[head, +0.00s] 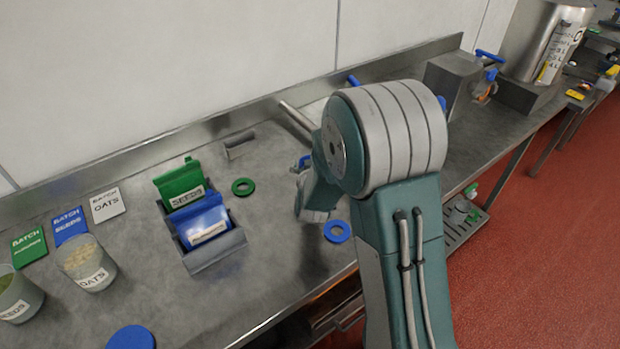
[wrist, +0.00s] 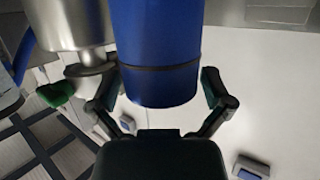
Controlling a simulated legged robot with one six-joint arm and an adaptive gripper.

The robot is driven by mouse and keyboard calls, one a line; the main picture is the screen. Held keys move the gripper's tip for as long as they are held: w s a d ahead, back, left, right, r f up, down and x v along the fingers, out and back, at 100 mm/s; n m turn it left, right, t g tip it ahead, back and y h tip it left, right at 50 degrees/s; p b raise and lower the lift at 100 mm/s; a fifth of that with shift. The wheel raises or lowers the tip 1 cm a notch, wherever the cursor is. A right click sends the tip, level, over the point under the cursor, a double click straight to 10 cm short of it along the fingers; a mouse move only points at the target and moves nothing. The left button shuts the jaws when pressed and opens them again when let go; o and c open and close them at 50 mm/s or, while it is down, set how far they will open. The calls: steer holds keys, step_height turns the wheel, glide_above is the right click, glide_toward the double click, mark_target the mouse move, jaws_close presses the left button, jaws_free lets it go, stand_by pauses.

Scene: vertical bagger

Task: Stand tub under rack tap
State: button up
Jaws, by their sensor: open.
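My gripper (wrist: 160,90) is open in the wrist view, with a finger on each side of a blue cylinder (wrist: 158,50) with a dark band. I cannot tell whether the fingers touch it, or whether it is a tub or a tap part. A steel cylinder (wrist: 70,22) stands beside it. In the head view my arm hides the gripper. A tub marked OATS (head: 88,266) and a tub with green contents (head: 16,296) stand on the bench at the left. A blue-handled tap (head: 488,80) shows at the back right; I cannot tell which tap is the rack tap.
Batch cards (head: 107,204), a green ring (head: 243,187) and a blue ring (head: 337,231) lie on the steel bench (head: 280,270). A low slatted shelf (head: 462,222) shows beyond my arm. Red floor is open at the right.

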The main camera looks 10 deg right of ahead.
steer(key=shift+a, duration=0.1)
steer(key=shift+c, duration=1.3)
steer(key=c, duration=0.7)
steer(key=shift+c, duration=0.2)
